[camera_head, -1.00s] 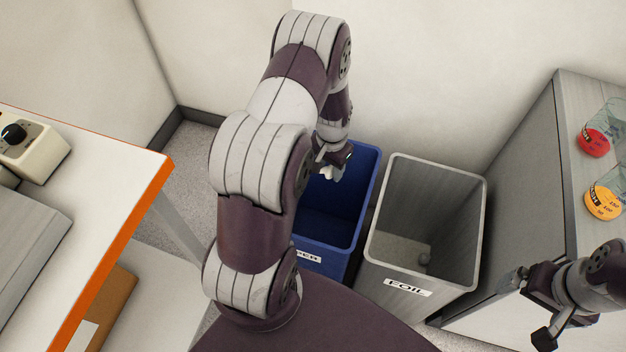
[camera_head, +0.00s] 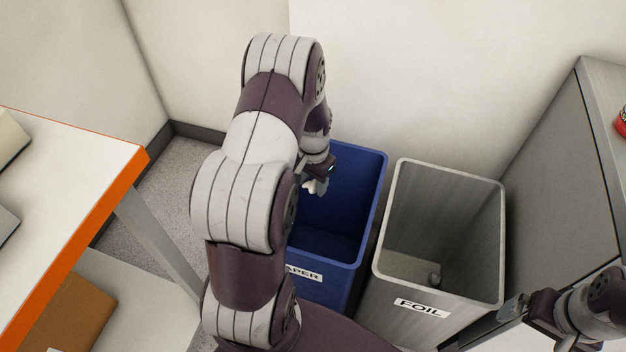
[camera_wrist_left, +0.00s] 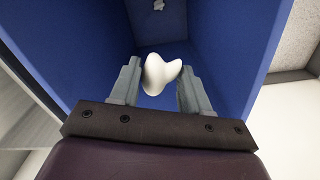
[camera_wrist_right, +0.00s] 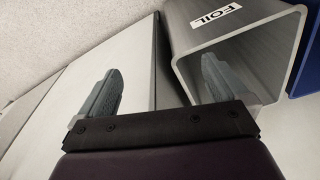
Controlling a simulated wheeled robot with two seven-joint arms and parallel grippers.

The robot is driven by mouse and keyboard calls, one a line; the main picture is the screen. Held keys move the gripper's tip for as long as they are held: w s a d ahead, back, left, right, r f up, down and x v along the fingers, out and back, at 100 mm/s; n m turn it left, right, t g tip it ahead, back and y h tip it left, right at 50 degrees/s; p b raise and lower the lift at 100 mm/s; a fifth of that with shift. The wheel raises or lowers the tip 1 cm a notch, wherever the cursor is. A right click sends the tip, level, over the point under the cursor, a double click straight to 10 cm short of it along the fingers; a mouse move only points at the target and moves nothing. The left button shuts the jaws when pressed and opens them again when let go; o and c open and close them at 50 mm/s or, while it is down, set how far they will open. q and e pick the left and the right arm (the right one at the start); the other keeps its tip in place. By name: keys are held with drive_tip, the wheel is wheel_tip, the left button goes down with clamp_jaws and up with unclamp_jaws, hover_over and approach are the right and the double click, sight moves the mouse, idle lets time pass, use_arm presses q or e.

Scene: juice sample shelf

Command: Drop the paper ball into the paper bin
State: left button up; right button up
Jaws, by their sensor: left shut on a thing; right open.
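The white paper ball (camera_wrist_left: 160,74) is between the fingers of my left gripper (camera_wrist_left: 160,68), which is shut on it. In the head view the ball (camera_head: 316,188) hangs over the left part of the blue paper bin (camera_head: 372,200), whose label is partly hidden.
A grey cabinet (camera_head: 560,165) is at the right. An orange-edged table (camera_head: 85,230) is at the left, with bare floor (camera_head: 165,185) behind it.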

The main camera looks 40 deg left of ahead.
sight(313, 180)
use_arm(q)
drive_tip(key=o, duration=1.1)
drive_tip(key=shift+r, duration=0.1)
wheel_tip(313, 180, up, 12)
drive_tip(key=p, duration=0.4)
drive_tip(key=shift+r, duration=0.25)
